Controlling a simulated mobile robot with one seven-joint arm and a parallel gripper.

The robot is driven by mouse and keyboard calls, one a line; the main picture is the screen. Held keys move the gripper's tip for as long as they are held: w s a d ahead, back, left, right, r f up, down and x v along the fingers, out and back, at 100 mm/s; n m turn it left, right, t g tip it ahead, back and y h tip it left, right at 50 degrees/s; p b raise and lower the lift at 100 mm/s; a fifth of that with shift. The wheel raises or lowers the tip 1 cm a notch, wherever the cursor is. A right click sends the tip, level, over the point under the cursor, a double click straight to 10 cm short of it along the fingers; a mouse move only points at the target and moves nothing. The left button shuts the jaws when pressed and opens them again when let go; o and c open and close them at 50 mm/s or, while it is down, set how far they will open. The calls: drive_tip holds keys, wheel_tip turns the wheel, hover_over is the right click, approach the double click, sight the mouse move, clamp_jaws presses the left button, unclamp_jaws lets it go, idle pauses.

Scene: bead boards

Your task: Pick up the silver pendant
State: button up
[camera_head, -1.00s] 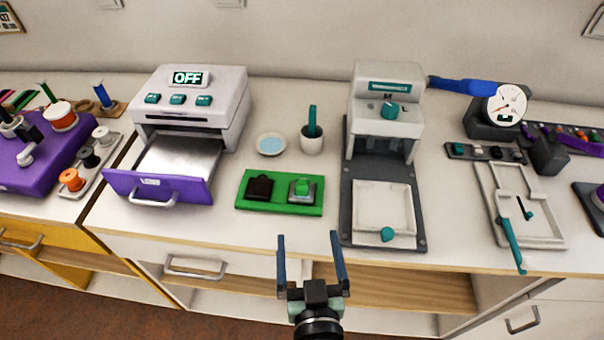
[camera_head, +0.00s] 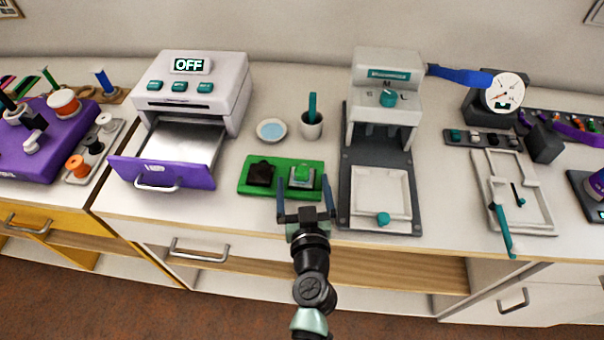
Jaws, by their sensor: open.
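I cannot make out a silver pendant for certain in the head view. A green board (camera_head: 252,189) on the worktop holds a dark square piece (camera_head: 261,172) on its left. On its right is a grey piece with a green top (camera_head: 302,172). My gripper (camera_head: 303,183) is open, with its two blue fingers spread and nothing visible between them. In the picture its fingertips overlap the right half of the green board; I cannot tell how high above it they are.
A white machine (camera_head: 193,100) reading OFF has its purple-fronted drawer (camera_head: 161,173) open on the left. A small dish (camera_head: 271,130) and a cup (camera_head: 311,126) stand behind the board. A grey press (camera_head: 384,95) stands to the right. The worktop's front edge is close.

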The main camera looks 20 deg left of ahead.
drive_tip(key=shift+x, duration=0.8)
